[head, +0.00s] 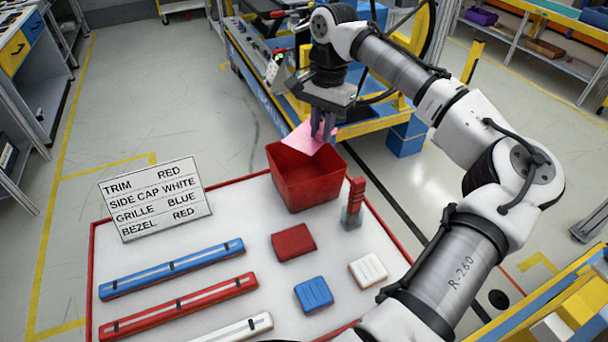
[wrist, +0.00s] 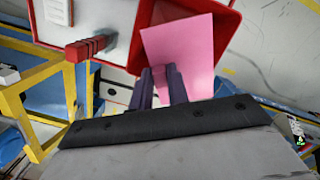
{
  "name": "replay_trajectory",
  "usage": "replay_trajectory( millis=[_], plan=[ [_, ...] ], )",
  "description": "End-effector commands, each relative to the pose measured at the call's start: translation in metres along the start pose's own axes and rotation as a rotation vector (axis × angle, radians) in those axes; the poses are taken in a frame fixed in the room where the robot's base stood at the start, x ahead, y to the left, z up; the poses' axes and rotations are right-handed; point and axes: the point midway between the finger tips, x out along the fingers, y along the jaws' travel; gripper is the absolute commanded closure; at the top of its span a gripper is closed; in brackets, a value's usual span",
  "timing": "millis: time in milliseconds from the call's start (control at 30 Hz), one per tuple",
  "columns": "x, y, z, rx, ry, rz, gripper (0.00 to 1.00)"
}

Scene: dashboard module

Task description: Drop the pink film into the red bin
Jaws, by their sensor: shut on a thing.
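The pink film (head: 303,139) is a thin flat sheet held in my gripper (head: 322,137). My gripper is shut on the film's edge. In the head view the film hangs tilted over the back rim of the red bin (head: 305,182). In the wrist view the film (wrist: 182,52) spreads out from my fingertips (wrist: 163,75) and covers part of the red bin (wrist: 226,20). The bin is an open box at the back of the white table (head: 225,226). The film appears to be above the bin, apart from its floor.
A red stacked piece (head: 353,203) stands right of the bin. Red (head: 294,242), blue (head: 313,295) and white (head: 367,270) blocks lie in front. Blue (head: 172,268), red (head: 178,306) and white (head: 240,329) bars lie at left, below a text sign (head: 155,198).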

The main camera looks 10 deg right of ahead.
Motion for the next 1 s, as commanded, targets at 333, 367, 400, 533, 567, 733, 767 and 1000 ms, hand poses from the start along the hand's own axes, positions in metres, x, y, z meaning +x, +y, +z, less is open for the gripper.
replay_trajectory(
  millis=[333, 367, 400, 533, 567, 733, 767, 1000],
  plan=[
    [0.043, 0.0, -0.005, 0.0, 0.001, 0.0, 1.0],
    [0.044, 0.0, -0.005, 0.0, 0.001, -0.001, 1.0],
    [0.044, 0.0, -0.005, 0.0, 0.001, -0.001, 1.0],
    [0.044, 0.0, -0.005, 0.0, 0.0, -0.002, 1.0],
    [0.044, 0.0, -0.005, 0.0, 0.0, -0.002, 1.0],
    [0.044, 0.0, -0.005, 0.0, -0.001, -0.001, 0.74],
    [0.044, 0.0, -0.005, 0.0, -0.001, -0.001, 0.7],
    [0.044, 0.0, -0.005, 0.0, -0.001, -0.001, 0.58]
  ],
)
